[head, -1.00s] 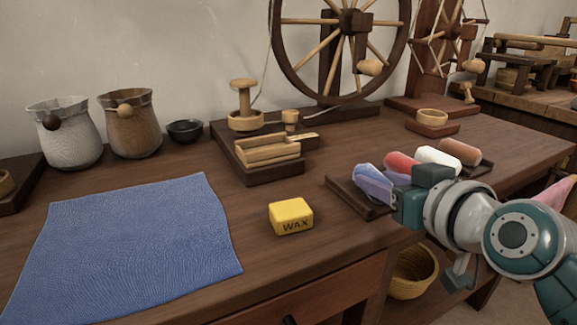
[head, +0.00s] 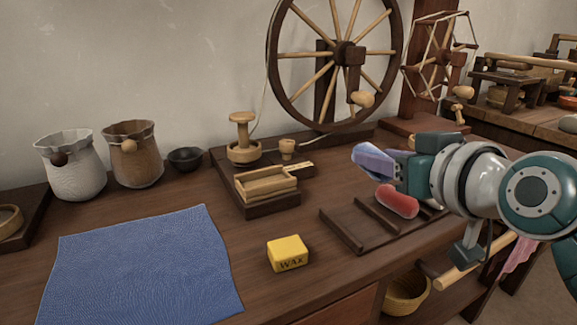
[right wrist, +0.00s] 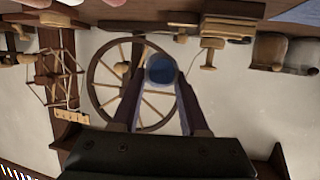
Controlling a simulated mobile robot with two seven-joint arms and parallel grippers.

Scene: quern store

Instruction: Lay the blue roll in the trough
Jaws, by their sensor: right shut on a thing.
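The blue roll (head: 372,160) is lifted clear of the dark rack and held in the air, jutting left from my right gripper (head: 402,172). In the right wrist view its blue end (right wrist: 162,70) shows between the two fingertips of my right gripper (right wrist: 160,82), which is shut on it. The trough (head: 265,184) is a pale wooden, open-topped box on a dark block, left of the held roll and lower than it. No roll shows in it. My left gripper is not in view.
The dark rack (head: 345,230) has an empty left slot and a red roll (head: 397,201); my arm hides its far part. A yellow wax block (head: 288,253) and blue cloth (head: 140,265) lie in front. The spinning wheel (head: 335,65) and a wooden spool (head: 242,135) stand behind.

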